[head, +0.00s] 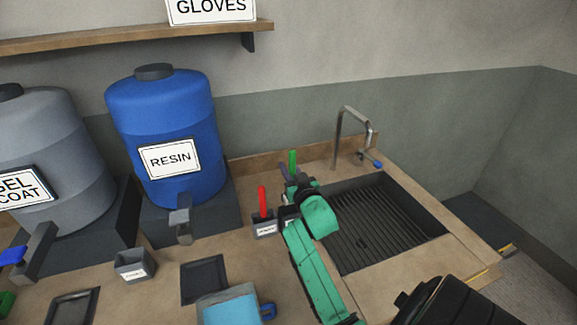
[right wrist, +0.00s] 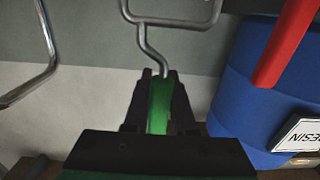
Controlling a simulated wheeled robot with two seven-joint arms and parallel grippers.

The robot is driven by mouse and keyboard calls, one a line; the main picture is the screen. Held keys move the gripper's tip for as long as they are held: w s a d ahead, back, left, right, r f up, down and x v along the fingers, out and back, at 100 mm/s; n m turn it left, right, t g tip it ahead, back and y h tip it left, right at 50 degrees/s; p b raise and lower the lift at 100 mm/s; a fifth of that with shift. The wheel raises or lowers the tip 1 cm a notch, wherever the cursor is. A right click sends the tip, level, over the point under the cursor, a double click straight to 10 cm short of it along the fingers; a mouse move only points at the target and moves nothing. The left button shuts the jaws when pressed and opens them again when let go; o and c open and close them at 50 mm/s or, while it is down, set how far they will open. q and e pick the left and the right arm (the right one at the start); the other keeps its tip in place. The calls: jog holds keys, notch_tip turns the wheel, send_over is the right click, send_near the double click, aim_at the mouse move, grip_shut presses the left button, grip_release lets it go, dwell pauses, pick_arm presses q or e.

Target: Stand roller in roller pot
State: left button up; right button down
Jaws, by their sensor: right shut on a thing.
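The roller shows as a green handle (right wrist: 158,104) with a bent wire frame (right wrist: 172,22) in the right wrist view; the handle also shows in the head view (head: 292,158). My right gripper (right wrist: 160,90) is shut on the green handle and holds it beside the sink's left edge. The roller's sleeve is not clearly visible. A small grey labelled pot (head: 265,230) holds a red-handled tool (head: 263,202). Another small pot (head: 288,214) is partly hidden behind my right arm. Their labels are too small to read. My left gripper is not in view.
A blue resin drum (head: 160,110) and a grey gel coat drum (head: 55,130) stand at the back left. A sink with a ribbed floor (head: 385,225) and a tap (head: 340,135) lies right. An empty-looking grey pot (head: 135,265) and a light blue container (head: 228,308) stand in front.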

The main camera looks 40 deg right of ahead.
pick_arm(q)
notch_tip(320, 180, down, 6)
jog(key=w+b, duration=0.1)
jog(key=b, duration=0.4)
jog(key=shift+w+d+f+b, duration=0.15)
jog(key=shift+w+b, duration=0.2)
jog(key=shift+b, duration=0.05)
pick_arm(e)
notch_tip(320, 180, down, 9)
jog(key=shift+w, duration=0.1)
jog(key=c, duration=0.7)
grip_release()
jog(key=shift+o, duration=0.2)
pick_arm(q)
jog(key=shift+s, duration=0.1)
pick_arm(e)
jog(key=shift+f, duration=0.1)
